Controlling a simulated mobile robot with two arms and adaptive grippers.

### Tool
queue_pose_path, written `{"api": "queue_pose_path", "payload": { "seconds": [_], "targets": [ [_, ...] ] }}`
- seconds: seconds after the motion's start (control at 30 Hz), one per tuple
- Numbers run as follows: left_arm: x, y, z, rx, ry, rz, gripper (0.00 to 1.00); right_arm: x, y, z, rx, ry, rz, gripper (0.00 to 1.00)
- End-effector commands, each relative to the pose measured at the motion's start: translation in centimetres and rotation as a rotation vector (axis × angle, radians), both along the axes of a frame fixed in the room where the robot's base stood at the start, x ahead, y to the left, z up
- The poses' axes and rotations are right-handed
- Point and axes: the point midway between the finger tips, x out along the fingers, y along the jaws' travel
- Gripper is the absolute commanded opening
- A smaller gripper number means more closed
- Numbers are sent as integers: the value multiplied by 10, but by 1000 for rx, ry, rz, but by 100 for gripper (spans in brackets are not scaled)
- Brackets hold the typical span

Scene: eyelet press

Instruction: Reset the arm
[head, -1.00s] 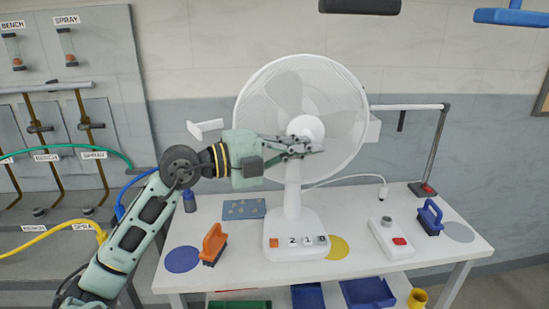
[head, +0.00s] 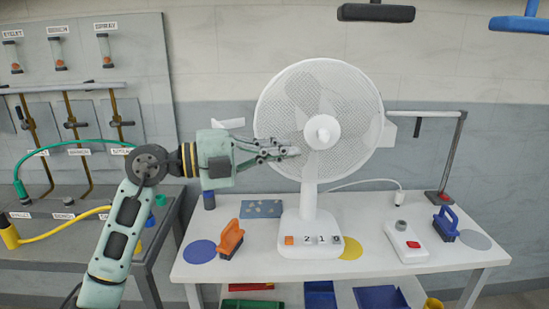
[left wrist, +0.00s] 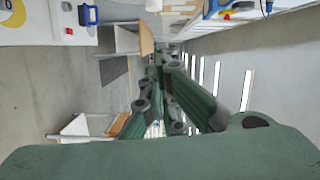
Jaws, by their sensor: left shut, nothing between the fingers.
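My left gripper (head: 292,151) shows in the head view, its green arm coming up from the lower left. It points right, with its fingers shut and nothing between them. The fingertips overlap the left part of the white fan (head: 335,85) in the picture; I cannot tell how far they are in front of its guard. In the left wrist view the gripper's dark fingers (left wrist: 160,62) reach away from the camera, with no object held. My right gripper is in neither view.
The white table (head: 410,271) holds an orange-handled brush (head: 230,238), a blue-handled brush (head: 446,223), a box with a red button (head: 406,243) and coloured discs. Left stands a bench with pipes and a yellow hose (head: 60,224). Bins sit under the table.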

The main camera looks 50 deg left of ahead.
Motion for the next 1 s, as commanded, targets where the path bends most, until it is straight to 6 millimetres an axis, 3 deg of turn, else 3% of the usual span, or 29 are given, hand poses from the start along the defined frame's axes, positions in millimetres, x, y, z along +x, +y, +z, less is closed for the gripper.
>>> {"api": "queue_pose_path", "payload": {
  "seconds": [0.4,0.57,0.7,0.83,0.93,1.0],
  "targets": [
    [-12,6,1,-1,-2,-2,0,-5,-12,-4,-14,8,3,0],
    [-7,-11,3,-64,-75,-44,0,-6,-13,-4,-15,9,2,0],
    [0,-31,12,-252,-233,-78,0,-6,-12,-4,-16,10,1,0],
    [8,-25,11,-501,-360,-2,0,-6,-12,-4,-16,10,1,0],
    [16,-6,-10,-697,-392,132,0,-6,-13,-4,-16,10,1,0],
    [23,10,-38,-824,-374,259,0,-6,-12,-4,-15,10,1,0]
  ]
}}
